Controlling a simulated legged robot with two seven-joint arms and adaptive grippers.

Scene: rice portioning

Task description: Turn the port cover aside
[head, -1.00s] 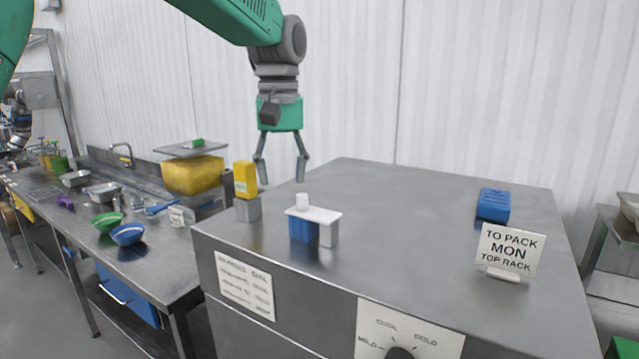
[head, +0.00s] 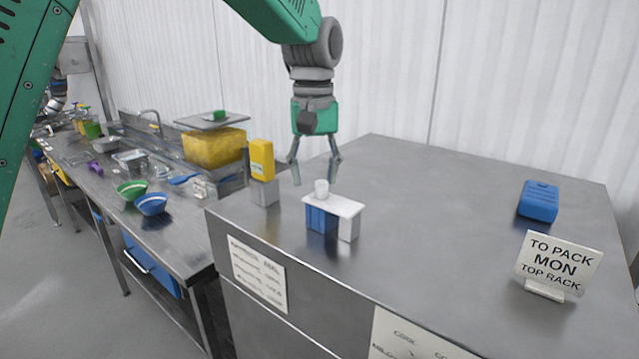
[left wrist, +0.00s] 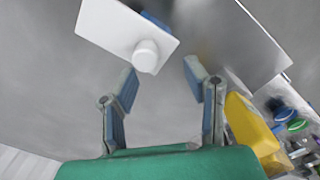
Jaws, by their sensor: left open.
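The port cover (head: 345,206) is a flat white plate with a round white knob (head: 321,187) on top. It lies across a blue block (head: 320,219) and a grey post (head: 348,229) on the steel cabinet top. In the left wrist view the cover (left wrist: 110,28) and its knob (left wrist: 146,55) show just beyond the fingertips. My left gripper (head: 314,160) points down, open and empty, above and behind the cover. It also shows in the left wrist view (left wrist: 163,78), apart from the knob. My right gripper is not in view.
A yellow bottle-like object (head: 262,160) stands on a grey block (head: 265,191) left of the cover. A blue case (head: 539,201) and a sign (head: 558,262) stand at the right. The cabinet top (head: 440,210) between is clear.

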